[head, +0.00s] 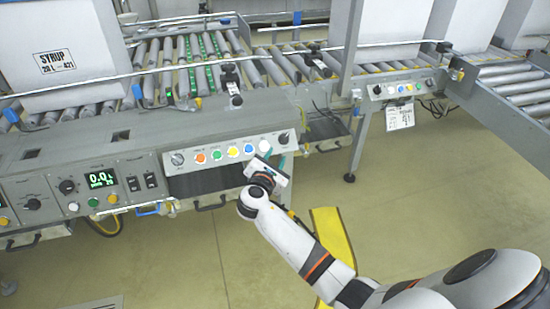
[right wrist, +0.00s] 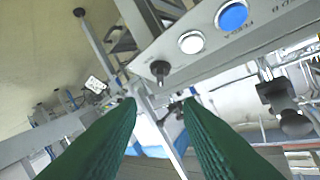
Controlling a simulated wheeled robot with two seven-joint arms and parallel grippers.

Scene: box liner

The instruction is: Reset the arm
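My right arm reaches in from the lower right of the head view. Its gripper (head: 275,158) is just in front of the right end of a grey button panel (head: 223,153). In the right wrist view the two green fingers (right wrist: 160,103) stand apart with nothing between them. Beyond them are the panel's black knob (right wrist: 160,70), white button (right wrist: 191,42) and blue button (right wrist: 232,15). I cannot tell for sure whether a finger touches the panel. My left gripper is not in view.
A conveyor with rollers (head: 262,70) runs behind the panel. A white box marked SYRUP (head: 60,45) stands on it at left. A control box with a green display (head: 101,180) is at left. A yellow floor strip (head: 332,235) lies beside my arm. Floor in front is mostly clear.

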